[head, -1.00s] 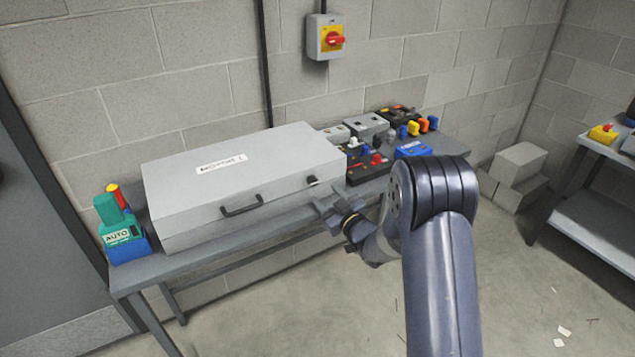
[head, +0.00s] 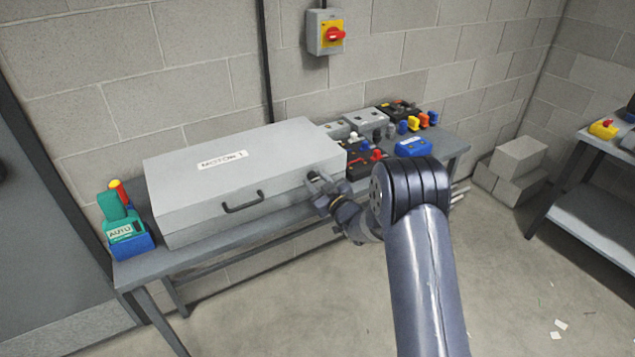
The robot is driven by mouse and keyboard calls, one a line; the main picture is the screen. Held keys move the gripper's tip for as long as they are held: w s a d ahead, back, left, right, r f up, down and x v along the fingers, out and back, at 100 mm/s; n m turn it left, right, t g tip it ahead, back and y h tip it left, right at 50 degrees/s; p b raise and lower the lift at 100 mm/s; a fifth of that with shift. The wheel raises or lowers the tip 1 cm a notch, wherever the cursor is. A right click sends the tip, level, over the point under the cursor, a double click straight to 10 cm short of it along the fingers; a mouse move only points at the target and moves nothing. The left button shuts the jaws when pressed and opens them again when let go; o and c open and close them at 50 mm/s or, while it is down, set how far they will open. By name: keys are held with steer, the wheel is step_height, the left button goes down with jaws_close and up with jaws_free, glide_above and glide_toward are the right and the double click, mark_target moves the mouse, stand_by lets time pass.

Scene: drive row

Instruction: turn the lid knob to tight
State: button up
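A grey box with a closed lid (head: 205,185) lies on the bench, with a label on top and a dark handle on its front. The knob's marking and angle do not show.
The bench (head: 240,240) holds a blue and green device (head: 125,235) at the left. Small switch units and a blue block (head: 413,147) crowd its right side. A red rotary switch (head: 333,35) is on the wall. Concrete blocks (head: 518,157) stand at the right. The floor in front is open.

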steer(key=c, duration=0.6)
steer(key=shift+c, duration=0.2)
steer(key=shift+f+b, duration=0.1)
steer(key=shift+b, duration=0.25)
steer(key=m+b, duration=0.2)
steer(key=m, duration=0.1)
steer(key=shift+f+b, duration=0.1)
steer(key=shift+b, duration=0.3)
steer(key=m+b, duration=0.1)
steer(key=m, duration=0.1)
steer(key=shift+m+b, duration=0.3)
steer(key=shift+m, duration=0.1)
steer(key=m+b, duration=0.1)
steer(key=m, duration=0.4)
steer(key=shift+r, duration=0.2)
steer(key=m, duration=0.6)
